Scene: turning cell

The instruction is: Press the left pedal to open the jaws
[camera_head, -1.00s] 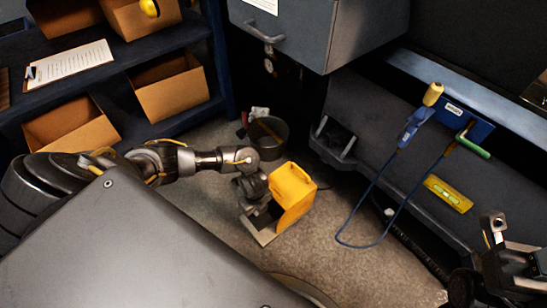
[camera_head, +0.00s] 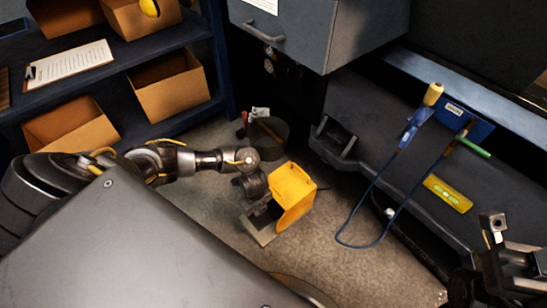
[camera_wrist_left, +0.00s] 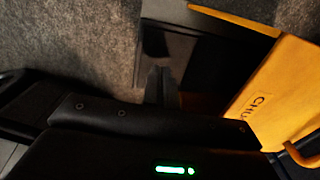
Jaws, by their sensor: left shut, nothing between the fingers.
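A foot pedal unit stands on the floor, with a yellow guard (camera_head: 294,190) over a grey base (camera_head: 258,231). In the left wrist view the guard (camera_wrist_left: 275,95) is on the right and carries dark letters, partly cut off, beginning "CHU". My left gripper (camera_wrist_left: 160,86) is shut and empty, its fingertips in front of the dark opening beside the guard. In the head view my left arm reaches down from the left to the pedal, and its fingertips are hidden. I cannot tell whether they touch the pedal plate. My right gripper (camera_head: 493,228) is at the lower right, its finger opening unclear.
A dark round bin (camera_head: 268,138) stands just behind the pedal. Shelves with cardboard boxes (camera_head: 170,90) are at the left. A grey machine ledge with a blue hose (camera_head: 370,200) and a yellow level (camera_head: 447,194) is at the right.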

